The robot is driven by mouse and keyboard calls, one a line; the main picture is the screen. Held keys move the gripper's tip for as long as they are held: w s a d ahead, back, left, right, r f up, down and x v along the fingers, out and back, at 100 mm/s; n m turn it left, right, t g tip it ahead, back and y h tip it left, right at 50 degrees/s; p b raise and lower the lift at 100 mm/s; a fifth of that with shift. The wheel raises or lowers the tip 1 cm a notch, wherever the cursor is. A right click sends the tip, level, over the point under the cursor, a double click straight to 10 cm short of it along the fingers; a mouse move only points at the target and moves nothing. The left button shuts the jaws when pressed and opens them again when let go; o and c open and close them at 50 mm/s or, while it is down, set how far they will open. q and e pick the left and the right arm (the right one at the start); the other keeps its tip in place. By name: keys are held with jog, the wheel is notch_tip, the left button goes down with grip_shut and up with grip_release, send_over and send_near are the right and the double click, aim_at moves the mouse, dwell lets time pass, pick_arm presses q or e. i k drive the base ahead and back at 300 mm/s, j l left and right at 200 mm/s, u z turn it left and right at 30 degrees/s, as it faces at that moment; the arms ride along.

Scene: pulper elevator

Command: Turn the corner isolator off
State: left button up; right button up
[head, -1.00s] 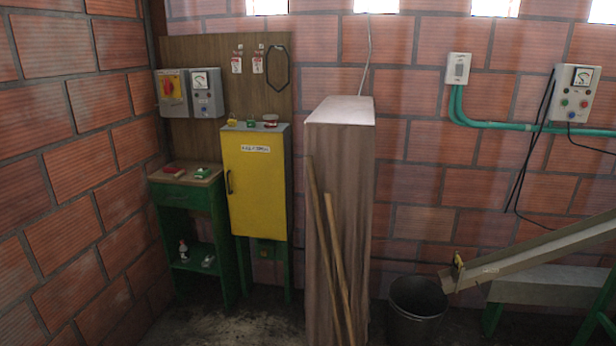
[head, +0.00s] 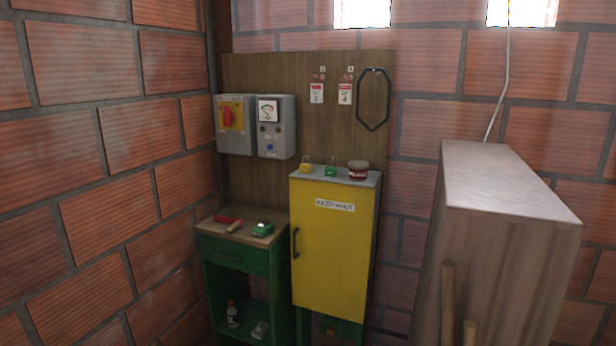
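The corner isolator (head: 234,121) is a grey box with a yellow plate and a red rotary handle (head: 228,118). It hangs on the wooden back board near the brick corner, at the left in the head view. The red handle looks upright, but it is small in the picture and I cannot read any on or off marking. A grey meter box (head: 276,127) with a dial and buttons hangs right beside it. Neither of my grippers shows in the head view.
Below stand a green bench (head: 238,262) with a red tool (head: 229,219) and a small green item (head: 262,229) on top, and a yellow cabinet (head: 332,252) with padlocks. Tags (head: 317,92) and a black hasp ring (head: 373,99) hang above. A tall wooden box (head: 500,250) blocks the right.

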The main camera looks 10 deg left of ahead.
aim_at(228, 117)
jog(key=i+j+u, duration=0.1)
jog(key=i+j, duration=0.25)
jog(key=j, duration=0.15)
jog(key=i+j+u, duration=0.1)
jog(key=i+j, duration=0.3)
jog(key=j, duration=0.1)
